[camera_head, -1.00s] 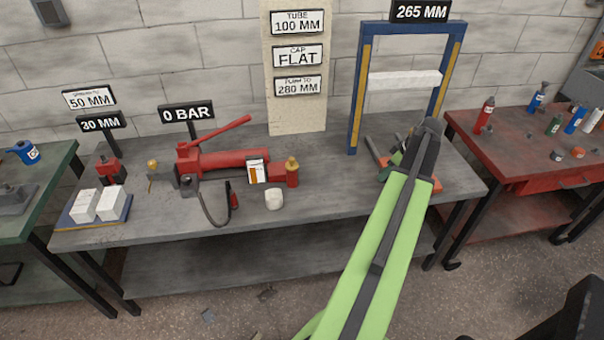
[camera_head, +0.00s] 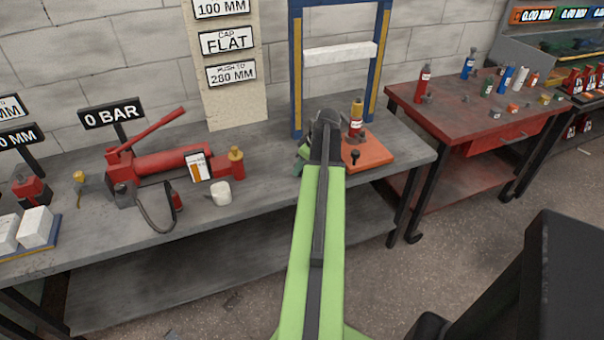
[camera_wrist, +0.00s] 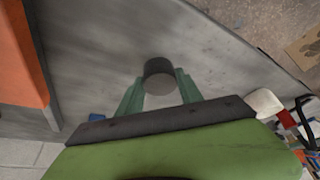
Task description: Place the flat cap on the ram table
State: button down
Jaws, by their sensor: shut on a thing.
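My gripper (camera_wrist: 160,82) is shut on a short dark grey cylinder, which looks like the flat cap (camera_wrist: 159,68). The wrist view shows it between the two green fingers, above the grey bench. In the head view my gripper (camera_head: 305,153) is near the foot of the blue frame, left of an orange plate (camera_head: 372,153); the wrist hides the cap there. The orange plate (camera_wrist: 22,60) lies at the left of the wrist view. A red ram with a brass top (camera_head: 356,120) stands upright by the plate. I cannot tell which surface is the ram table.
The blue frame (camera_head: 297,75) with a white crossbar (camera_head: 340,54) stands behind my gripper. A red pump (camera_head: 165,160) with a hose and a white roll (camera_head: 221,193) are to the left. Bare bench (camera_head: 262,170) lies between the roll and my gripper. A red table stands right.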

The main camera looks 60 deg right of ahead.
jog(key=shift+f, duration=0.9)
jog(key=shift+r, duration=0.25)
jog(key=shift+f, duration=0.25)
jog(key=c, duration=0.8)
grip_release()
jog(key=shift+s+r, duration=0.1)
jog(key=shift+o, duration=0.2)
jog(key=p+v, duration=1.1)
jog(key=v, duration=0.1)
jog(key=shift+r, duration=0.2)
